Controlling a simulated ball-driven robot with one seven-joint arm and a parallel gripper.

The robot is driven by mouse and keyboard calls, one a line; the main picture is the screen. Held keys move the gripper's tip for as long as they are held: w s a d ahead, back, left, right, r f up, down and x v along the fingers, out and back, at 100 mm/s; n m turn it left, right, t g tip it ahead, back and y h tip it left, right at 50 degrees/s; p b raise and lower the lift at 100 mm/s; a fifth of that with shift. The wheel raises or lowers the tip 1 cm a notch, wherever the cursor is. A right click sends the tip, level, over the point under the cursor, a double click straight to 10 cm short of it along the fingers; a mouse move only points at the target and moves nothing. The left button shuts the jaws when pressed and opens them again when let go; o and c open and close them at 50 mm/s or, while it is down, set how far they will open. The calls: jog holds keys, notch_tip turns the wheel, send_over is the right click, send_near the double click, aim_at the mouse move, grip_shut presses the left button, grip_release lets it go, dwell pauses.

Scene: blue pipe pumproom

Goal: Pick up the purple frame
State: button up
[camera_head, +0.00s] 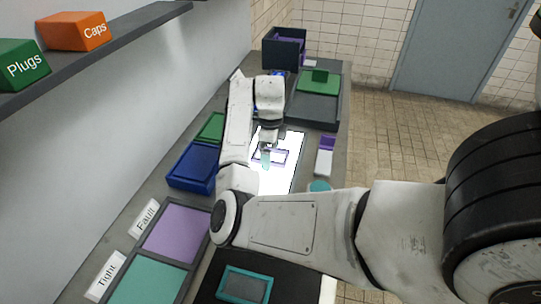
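The purple frame (281,157) is a small, thin-edged rectangle lying on a bright white panel (280,183) in the middle of the bench. My gripper (266,160) reaches down over the frame's left part, with a teal tip showing at or just above it. My arm hides part of the panel's left side. The fingers are too small to tell whether they are open or shut, or whether they touch the frame.
A blue tray (181,180) and a green piece (211,128) lie left of the panel. Purple (178,233) and teal (150,281) areas have Fault and Tight signs. A dark bin (284,48), green-topped tray (318,107) and purple-white block (324,160) stand behind and right.

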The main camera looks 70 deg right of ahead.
jog(key=c, duration=1.2)
jog(key=shift+r, duration=0.15)
jog(key=shift+r+b, duration=0.3)
jog(key=shift+r, duration=0.25)
jog(key=s+a+r, duration=0.3)
jog(key=r, duration=0.1)
jog(key=s+a+r, duration=0.6)
jog(key=a+r, duration=0.1)
jog(key=shift+s+a+r+p, duration=0.1)
jog(key=shift+s+r+p, duration=0.2)
jog(key=shift+s+p, duration=0.1)
